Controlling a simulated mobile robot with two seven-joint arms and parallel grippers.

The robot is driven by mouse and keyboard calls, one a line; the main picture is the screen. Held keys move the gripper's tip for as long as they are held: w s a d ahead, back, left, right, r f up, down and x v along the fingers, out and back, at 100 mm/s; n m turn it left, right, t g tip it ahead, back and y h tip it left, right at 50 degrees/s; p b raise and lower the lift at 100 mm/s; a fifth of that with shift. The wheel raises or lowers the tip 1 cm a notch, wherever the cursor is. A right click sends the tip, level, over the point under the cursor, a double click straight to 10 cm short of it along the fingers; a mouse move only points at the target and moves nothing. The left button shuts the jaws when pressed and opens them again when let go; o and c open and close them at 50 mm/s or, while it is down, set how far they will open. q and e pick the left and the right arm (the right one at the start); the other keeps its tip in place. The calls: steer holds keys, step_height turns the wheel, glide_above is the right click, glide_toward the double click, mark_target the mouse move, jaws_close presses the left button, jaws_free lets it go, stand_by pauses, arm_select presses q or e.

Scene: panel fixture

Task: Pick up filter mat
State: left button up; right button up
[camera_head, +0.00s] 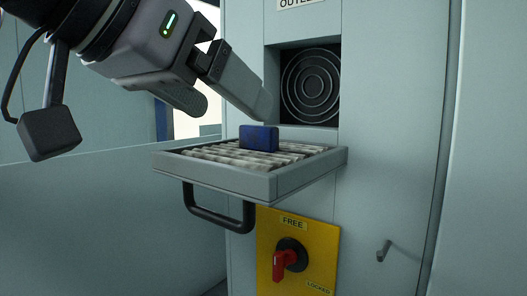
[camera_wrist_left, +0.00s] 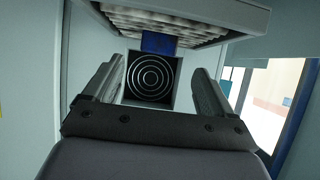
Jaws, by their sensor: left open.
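The filter mat (camera_head: 213,155) is a pale ribbed pad lying in a grey tray (camera_head: 275,184) that juts out from the panel. A blue block (camera_head: 259,138) stands up from the mat's middle; I cannot tell if it is part of the mat. In the left wrist view the mat (camera_wrist_left: 190,27) and blue block (camera_wrist_left: 157,43) appear at the top. My left gripper (camera_head: 228,103) is open and empty, with its fingers above the tray near the blue block and apart from it. The fingers also show in the left wrist view (camera_wrist_left: 157,72). My right gripper is not in view.
A square opening with a ringed round grille (camera_head: 311,86) is in the panel behind the tray. A black handle (camera_head: 218,216) hangs under the tray's front. Below are a yellow plate (camera_head: 325,235) with a red switch (camera_head: 284,262) and a small latch (camera_head: 384,251).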

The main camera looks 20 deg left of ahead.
mark_target(256, 126)
arm_select(q)
steer(key=x, duration=0.5)
steer(key=shift+d+p, duration=0.1)
steer(key=shift+p, duration=0.2)
steer(key=c, duration=1.1)
steer(key=shift+r, duration=0.15)
